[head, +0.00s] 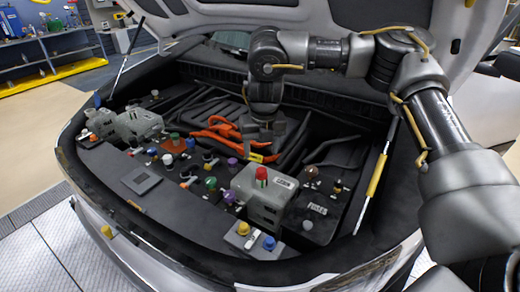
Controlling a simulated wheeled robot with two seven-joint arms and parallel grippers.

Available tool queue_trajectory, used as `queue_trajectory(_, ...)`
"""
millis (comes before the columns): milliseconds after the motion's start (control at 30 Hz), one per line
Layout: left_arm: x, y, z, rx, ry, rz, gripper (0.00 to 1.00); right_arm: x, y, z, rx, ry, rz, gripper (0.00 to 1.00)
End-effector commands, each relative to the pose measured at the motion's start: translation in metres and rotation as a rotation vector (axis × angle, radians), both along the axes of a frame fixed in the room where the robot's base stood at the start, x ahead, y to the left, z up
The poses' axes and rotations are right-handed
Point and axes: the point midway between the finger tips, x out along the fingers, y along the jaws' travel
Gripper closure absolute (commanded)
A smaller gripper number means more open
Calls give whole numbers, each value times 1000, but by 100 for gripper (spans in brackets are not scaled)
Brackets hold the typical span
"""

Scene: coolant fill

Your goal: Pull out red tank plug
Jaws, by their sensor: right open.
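The red plug (261,173) stands upright on top of a light grey tank (258,198) with a white label, right of the middle of the engine bay. My right gripper (264,138) points down over the bay, behind and above the red plug in the picture. It is open, with nothing seen between its fingers, and apart from the plug. Orange cables (222,132) lie just left of and behind it. My left gripper is not in view.
Coloured caps crowd the bay, including a green one (211,183), a purple one (229,196) and a blue one (269,243). A fuse box (313,215) sits right of the tank.

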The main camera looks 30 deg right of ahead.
Motion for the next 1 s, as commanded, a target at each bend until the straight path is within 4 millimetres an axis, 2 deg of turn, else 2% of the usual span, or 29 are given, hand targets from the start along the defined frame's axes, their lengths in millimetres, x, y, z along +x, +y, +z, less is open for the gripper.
queue_trajectory(133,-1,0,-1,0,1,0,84,-1,-7,5,-11,2,-12,39)
queue_trajectory(267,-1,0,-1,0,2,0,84,0,-7,0,-11,4,-11,39)
queue_trajectory(367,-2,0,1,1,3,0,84,1,-7,-11,-10,6,-11,39)
queue_trajectory(800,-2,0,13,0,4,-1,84,12,-9,-82,-10,5,-9,39)
queue_trajectory(1000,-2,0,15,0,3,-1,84,14,-10,-99,-11,2,-10,39)
